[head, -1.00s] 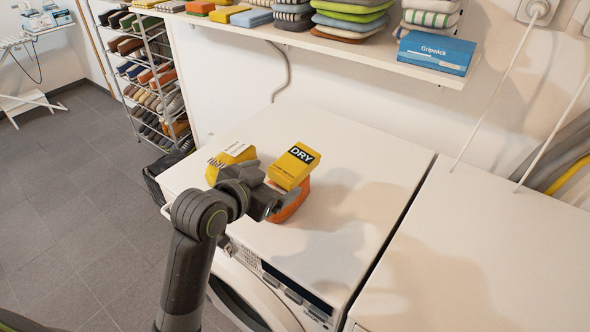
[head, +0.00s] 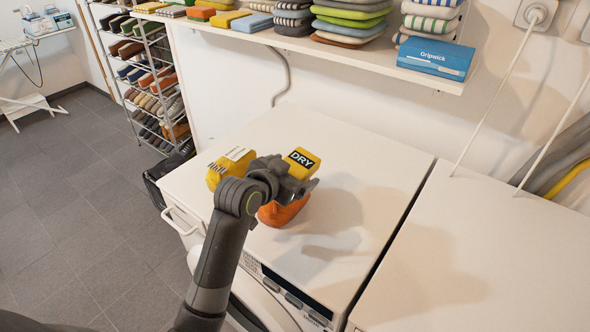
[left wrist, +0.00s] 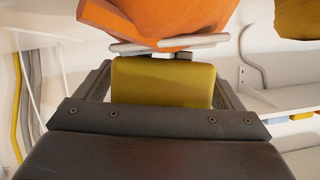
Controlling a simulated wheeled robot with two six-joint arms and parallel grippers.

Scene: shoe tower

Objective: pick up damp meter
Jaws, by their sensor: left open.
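The damp meter is a yellow block (head: 302,162) with a black top label reading DRY, at an orange shoe-like thing (head: 283,211) on the white machine top. My left gripper (head: 291,179) is open with its fingers around the meter's lower part, and hides some of it. In the left wrist view the meter (left wrist: 162,83) shows as an olive-yellow block between the fingers, with short dark pins at its end toward the orange thing (left wrist: 160,18). Whether the fingers touch the meter I cannot tell. My right gripper is not in view.
Another yellow thing (head: 229,167) with a white label and dark slots lies just left of the gripper. A shelf (head: 380,66) with folded stacks and a blue Gripwick box (head: 436,57) runs along the wall behind. The machine top to the right is clear.

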